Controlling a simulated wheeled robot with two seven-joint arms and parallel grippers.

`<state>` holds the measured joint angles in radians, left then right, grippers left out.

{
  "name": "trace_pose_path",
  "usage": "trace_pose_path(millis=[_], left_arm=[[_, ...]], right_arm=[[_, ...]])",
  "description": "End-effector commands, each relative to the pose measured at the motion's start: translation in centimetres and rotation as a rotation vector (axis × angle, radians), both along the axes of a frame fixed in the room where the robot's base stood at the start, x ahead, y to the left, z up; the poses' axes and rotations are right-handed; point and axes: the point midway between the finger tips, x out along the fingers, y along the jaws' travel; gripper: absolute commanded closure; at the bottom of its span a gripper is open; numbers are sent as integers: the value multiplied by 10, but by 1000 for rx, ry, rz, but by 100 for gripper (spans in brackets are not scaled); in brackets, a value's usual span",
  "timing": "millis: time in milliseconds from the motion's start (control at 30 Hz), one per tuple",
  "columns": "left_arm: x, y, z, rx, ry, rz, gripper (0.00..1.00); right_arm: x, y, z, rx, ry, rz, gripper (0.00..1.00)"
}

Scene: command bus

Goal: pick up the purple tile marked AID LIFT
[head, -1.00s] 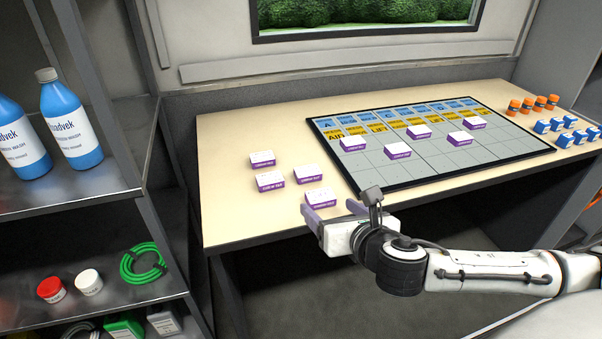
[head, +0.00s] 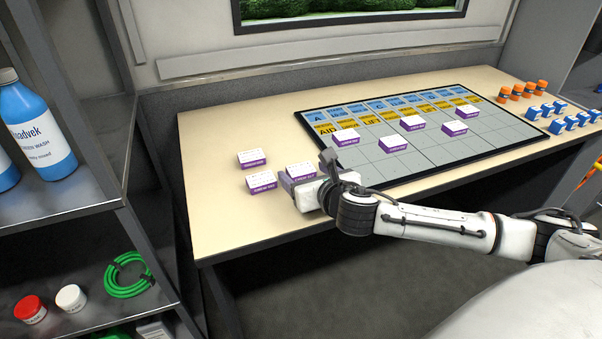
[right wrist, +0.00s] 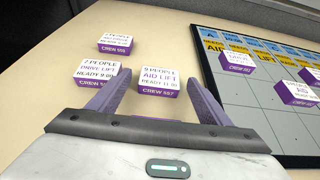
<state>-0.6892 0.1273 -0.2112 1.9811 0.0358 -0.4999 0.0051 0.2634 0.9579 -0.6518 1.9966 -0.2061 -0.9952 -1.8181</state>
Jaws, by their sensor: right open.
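The AID LIFT tile (right wrist: 158,80), white-topped with a purple front reading CREW, lies on the table. It shows between the two purple fingers of my open right gripper (right wrist: 157,84) in the right wrist view. In the head view, my right gripper (head: 307,181) is low over the loose tiles, just in front of a tile (head: 301,169) that appears to be this one. No contact can be made out. My left gripper is not in view.
A DRIVE LIFT tile (right wrist: 97,72) lies just outside the left finger, with another tile (right wrist: 115,42) behind. The dark-edged board (head: 420,155) to the right holds several purple tiles. Orange pieces (head: 516,91) and blue pieces (head: 570,122) stand far right. Shelves (head: 70,190) stand left.

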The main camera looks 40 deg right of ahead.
Motion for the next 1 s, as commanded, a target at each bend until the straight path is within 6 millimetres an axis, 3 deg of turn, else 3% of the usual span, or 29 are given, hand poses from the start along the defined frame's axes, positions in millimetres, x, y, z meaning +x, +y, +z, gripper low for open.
trace_pose_path(millis=[333,600,833,1000], left_arm=[[1,-1,2,-2,-5,-2,32],[3,-2,3,-3,-8,-2,32],[5,-2,5,-4,-14,-1,32],[5,-2,12,-5,-16,0,32]], right_arm=[[8,-2,-4,-1,0,0,30],[8,-2,-4,-1,0,0,73],[8,-2,-1,-1,-1,0,73],[9,-2,21,-1,-4,1,73]])
